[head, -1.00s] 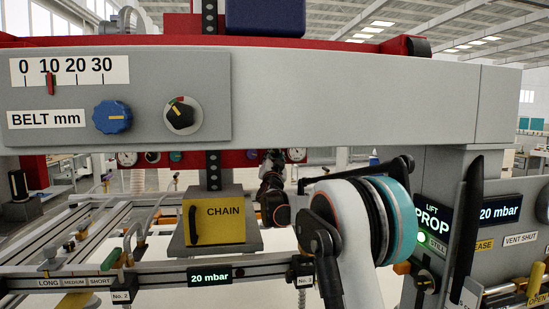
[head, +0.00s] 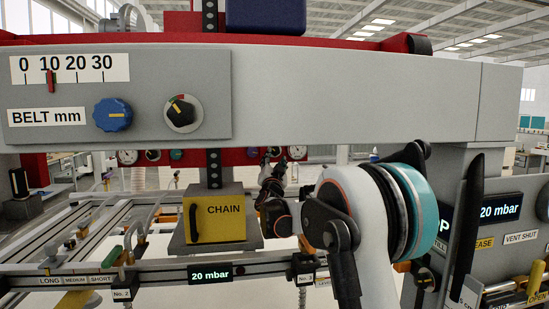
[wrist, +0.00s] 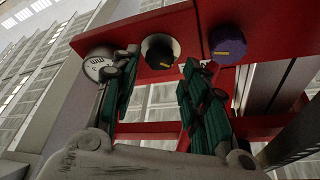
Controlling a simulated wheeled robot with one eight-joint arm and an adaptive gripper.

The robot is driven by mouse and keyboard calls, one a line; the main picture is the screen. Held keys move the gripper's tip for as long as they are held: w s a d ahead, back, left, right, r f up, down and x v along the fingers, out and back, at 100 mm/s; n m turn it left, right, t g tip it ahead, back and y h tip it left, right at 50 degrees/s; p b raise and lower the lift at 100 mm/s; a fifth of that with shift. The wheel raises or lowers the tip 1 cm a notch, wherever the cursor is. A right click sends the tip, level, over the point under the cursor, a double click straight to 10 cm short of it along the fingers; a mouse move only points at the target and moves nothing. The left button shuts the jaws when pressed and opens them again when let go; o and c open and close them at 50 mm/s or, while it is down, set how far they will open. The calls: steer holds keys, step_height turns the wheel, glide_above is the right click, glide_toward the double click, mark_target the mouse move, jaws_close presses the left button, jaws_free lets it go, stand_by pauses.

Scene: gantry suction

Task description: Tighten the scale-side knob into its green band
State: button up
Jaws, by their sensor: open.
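On the grey front panel in the head view, a black knob (head: 181,114) has a yellow pointer and a red-and-green arc at its rim. A blue knob (head: 113,115) sits left of it, below the scale (head: 70,69) marked 0 to 30, with its red marker near 10. My gripper (head: 273,163) is seen small, behind and below the grey beam. In the wrist view my gripper (wrist: 160,68) is open and empty. Beyond its fingertips a black knob (wrist: 160,50) and a bluish-purple knob (wrist: 227,45) sit on a red beam. No green band is discernible there.
The grey beam (head: 350,100) spans the head view. A yellow CHAIN box (head: 222,218) stands below it, left of my gripper. A rail with a 20 mbar display (head: 210,273) crosses in front. A white round gauge-like part (wrist: 98,66) is left of the black knob in the wrist view.

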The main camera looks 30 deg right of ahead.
steer(key=v, duration=0.7)
steer(key=shift+s, duration=0.2)
steer(key=shift+a+f, duration=0.1)
steer(key=shift+f, duration=0.05)
